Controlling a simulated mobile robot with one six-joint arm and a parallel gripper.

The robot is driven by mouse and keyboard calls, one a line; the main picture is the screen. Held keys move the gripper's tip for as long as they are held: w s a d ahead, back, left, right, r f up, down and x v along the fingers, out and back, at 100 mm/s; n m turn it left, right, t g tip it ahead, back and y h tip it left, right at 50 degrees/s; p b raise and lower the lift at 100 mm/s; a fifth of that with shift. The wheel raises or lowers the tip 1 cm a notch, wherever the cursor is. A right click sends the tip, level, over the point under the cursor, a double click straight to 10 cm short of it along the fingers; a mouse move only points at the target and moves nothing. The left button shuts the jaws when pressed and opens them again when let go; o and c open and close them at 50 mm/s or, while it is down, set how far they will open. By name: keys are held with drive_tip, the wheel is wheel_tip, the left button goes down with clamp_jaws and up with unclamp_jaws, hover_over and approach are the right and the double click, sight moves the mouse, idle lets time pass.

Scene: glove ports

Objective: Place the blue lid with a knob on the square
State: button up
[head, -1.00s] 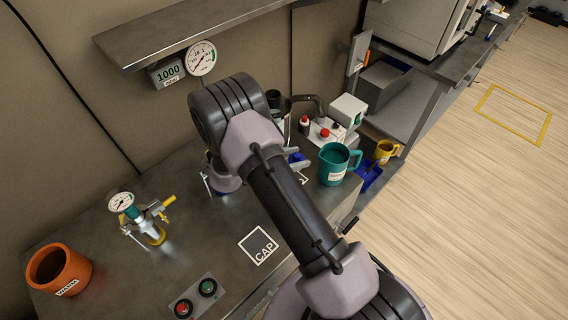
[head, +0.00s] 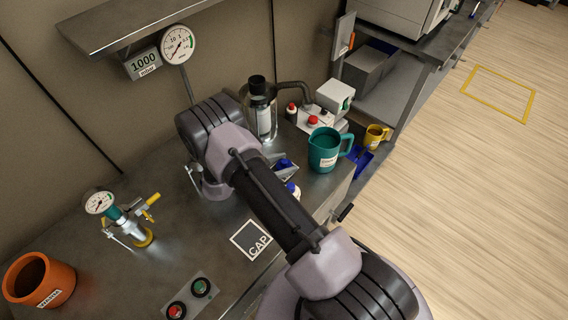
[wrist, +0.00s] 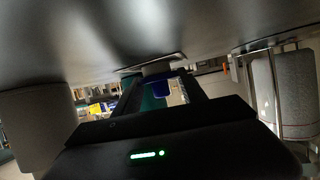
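The blue lid (head: 292,189) shows beside my forearm on the bench in the head view, partly hidden and small. In the wrist view a blue piece (wrist: 158,84) with a white part against it sits between or just beyond my fingertips. My gripper (wrist: 160,90) has its fingers apart there, with a gap visible beside the blue piece. I cannot tell whether either finger touches it. In the head view my forearm hides much of the gripper. The white-outlined square (head: 251,240) marked CAP lies on the bench left of my forearm and is bare.
A teal pitcher (head: 324,150) stands beyond the lid, near a glass bottle (head: 262,112) with a black top. A gauge with a valve (head: 122,218), an orange pot (head: 40,280) and a button box (head: 190,296) stand left. A shelf (head: 130,25) overhangs the back.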

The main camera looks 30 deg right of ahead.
drive_tip(key=o, duration=0.3)
drive_tip(key=shift+r, duration=0.3)
drive_tip(key=p+v, duration=0.3)
drive_tip(key=v, duration=0.9)
drive_tip(key=shift+f+p, duration=0.1)
drive_tip(key=shift+p, duration=0.2)
